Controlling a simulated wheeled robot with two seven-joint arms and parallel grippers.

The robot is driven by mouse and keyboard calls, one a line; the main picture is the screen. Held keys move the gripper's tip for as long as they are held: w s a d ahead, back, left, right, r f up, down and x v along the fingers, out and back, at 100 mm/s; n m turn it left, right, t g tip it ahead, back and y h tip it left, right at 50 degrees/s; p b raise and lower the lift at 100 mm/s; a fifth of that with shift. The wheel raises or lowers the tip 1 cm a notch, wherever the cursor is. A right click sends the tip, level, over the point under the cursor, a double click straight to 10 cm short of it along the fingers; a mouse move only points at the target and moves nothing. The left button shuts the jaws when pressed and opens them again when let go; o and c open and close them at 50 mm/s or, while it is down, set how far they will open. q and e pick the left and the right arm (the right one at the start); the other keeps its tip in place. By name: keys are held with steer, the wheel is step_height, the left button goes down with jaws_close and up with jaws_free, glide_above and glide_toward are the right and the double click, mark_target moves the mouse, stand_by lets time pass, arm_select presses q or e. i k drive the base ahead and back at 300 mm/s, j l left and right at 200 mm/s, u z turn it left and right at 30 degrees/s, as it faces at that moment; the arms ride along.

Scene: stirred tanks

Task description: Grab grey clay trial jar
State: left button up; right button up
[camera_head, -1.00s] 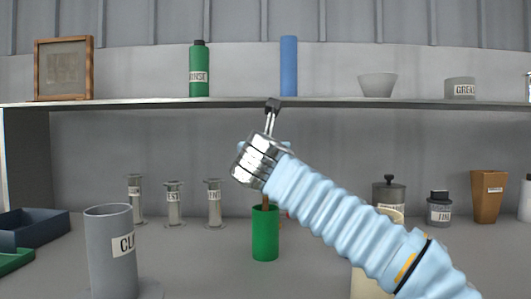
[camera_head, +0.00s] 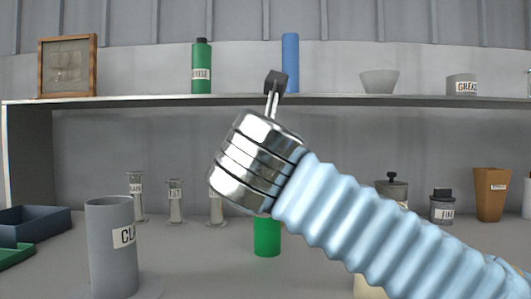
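A tall grey cylindrical jar (camera_head: 108,255) stands upright at the front left of the bench. Its pale label faces right and only "CLA" can be read. My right gripper (camera_head: 275,84) comes in from the right on a light blue ribbed arm with a shiny metal wrist. It points up, above and to the right of the grey jar, apart from it, and appears in front of the shelf edge. Its dark tip is small and edge-on, so I cannot tell whether it is open; nothing is seen held in it. My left gripper is not in view.
On the shelf (camera_head: 330,101) are a framed picture (camera_head: 68,66), a green bottle (camera_head: 201,70), a blue cylinder (camera_head: 290,65) and a bowl (camera_head: 379,81). Below, a green cup (camera_head: 267,238) is partly hidden by my wrist. A dark blue tray (camera_head: 35,222) lies left of the jar.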

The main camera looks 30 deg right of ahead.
mark_target(111, 221)
steer(key=k+j, duration=1.2)
steer(key=k, duration=0.1)
